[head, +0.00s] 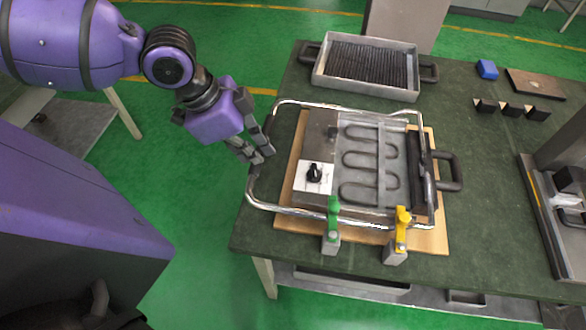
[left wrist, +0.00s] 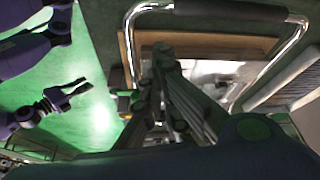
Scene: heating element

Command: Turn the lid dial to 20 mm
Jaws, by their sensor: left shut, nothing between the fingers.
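The dial is a black knob (head: 314,172) on a white marked plate (head: 313,188), at the left of the heating device (head: 375,165). The scale marks are too small to read. A silver tube handle frame (head: 250,192) surrounds the device; it also shows in the left wrist view (left wrist: 297,35). My left gripper (head: 262,158) is shut and empty, beside the left bar of the frame and left of the dial; I cannot tell whether it touches the bar. In the left wrist view, its fingers hide part of the device. My right gripper (left wrist: 82,86) shows there with its fingers apart, far from the device.
A green clamp (head: 333,215) and a yellow clamp (head: 401,225) stand at the front of the wooden board (head: 285,218). A ribbed tray (head: 350,92) stands behind. A blue block (head: 487,69) and several dark blocks (head: 511,110) are at the right.

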